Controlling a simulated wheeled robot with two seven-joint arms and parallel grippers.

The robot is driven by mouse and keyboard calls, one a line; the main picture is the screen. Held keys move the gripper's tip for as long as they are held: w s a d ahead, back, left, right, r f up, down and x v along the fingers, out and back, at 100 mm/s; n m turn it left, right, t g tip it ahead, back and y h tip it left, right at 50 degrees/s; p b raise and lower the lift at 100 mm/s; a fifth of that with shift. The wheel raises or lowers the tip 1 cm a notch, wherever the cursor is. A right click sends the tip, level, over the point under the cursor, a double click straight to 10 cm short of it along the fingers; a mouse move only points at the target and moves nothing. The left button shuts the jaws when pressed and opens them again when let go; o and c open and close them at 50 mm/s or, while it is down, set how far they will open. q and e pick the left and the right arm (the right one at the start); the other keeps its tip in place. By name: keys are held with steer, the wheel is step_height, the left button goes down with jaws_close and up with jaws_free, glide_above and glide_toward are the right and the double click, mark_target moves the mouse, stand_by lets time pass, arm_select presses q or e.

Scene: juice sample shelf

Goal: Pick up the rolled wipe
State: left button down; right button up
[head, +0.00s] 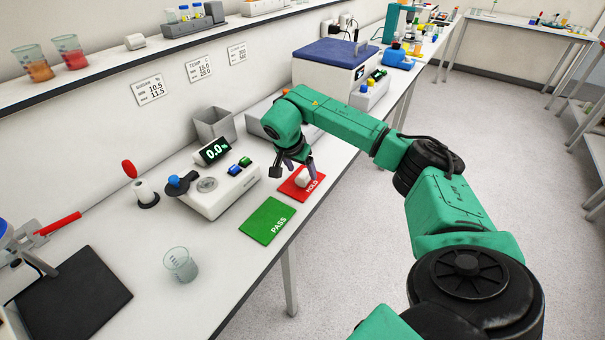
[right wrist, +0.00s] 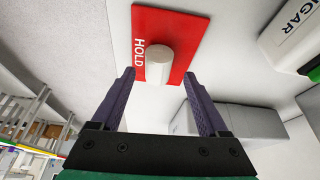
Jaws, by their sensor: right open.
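The rolled wipe (head: 303,179), a small white cylinder, is on the red HOLD mat (head: 290,192) on the bench. My right gripper (head: 294,170) is over the mat with its fingers pointing down, close to the wipe and partly in front of it. In the right wrist view the wipe (right wrist: 158,66) shows between the tips of the open purple fingers (right wrist: 159,76), with a gap on each side. Neither finger visibly touches it. My left gripper is not in view.
The green PASS mat (head: 268,220) lies beside the HOLD mat. A white meter (head: 222,195) with a display stands behind them. A grey bin (head: 214,124) stands near the wall. An empty beaker (head: 180,265) is nearer. Another white roll (head: 135,41) lies on the shelf.

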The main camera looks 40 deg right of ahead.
steer(key=shift+x, duration=1.15)
steer(key=shift+s+f, duration=0.15)
steer(key=shift+f, duration=0.05)
steer(key=shift+c, duration=1.2)
jaws_close()
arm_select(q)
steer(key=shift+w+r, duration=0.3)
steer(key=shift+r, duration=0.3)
arm_select(e)
steer(key=shift+r, duration=0.15)
